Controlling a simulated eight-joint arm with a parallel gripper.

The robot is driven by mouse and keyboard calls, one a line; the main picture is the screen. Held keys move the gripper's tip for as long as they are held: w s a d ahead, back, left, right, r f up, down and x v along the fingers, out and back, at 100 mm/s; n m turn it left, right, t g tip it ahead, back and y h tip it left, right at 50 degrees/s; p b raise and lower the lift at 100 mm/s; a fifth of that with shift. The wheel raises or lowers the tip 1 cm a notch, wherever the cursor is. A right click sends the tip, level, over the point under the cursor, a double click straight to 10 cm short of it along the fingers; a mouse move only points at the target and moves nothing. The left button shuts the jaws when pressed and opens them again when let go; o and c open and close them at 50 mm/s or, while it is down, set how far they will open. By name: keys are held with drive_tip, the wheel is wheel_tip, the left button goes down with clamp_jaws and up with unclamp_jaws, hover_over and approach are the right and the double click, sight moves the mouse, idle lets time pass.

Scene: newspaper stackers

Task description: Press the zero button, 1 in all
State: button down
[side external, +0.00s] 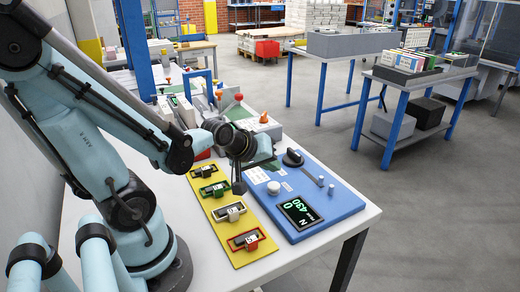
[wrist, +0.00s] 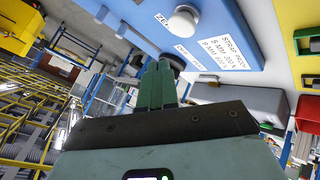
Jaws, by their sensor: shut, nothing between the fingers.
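The blue panel (side external: 335,196) lies at the front right of the table in the side view. Its white round button (side external: 273,187) stands left of the display (side external: 300,212), which shows green digits. In the wrist view, the white button (wrist: 183,20) sits on the blue panel (wrist: 225,20) beside a partly readable label starting "ZE" (wrist: 163,18). My gripper (side external: 238,190) hangs left of the white button in the side view, apart from it. In the wrist view, the shut, empty green fingers (wrist: 163,68) point toward a dark round part below the white button.
A yellow board (side external: 222,215) with several small framed devices lies left of the panel. A black knob (side external: 292,157) rises from the panel's back part. A printed strap label (wrist: 222,40) lies near the button. Several tools and boxes stand behind the arm.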

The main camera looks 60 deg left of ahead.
sight(270, 186)
drive_tip(key=shift+f, duration=1.25)
drive_tip(key=shift+f, duration=0.1)
idle(1.3)
drive_tip(key=shift+f, duration=0.35)
idle(0.4)
drive_tip(key=shift+r, duration=0.45)
drive_tip(key=shift+r, duration=0.15)
drive_tip(key=shift+r, duration=2.35)
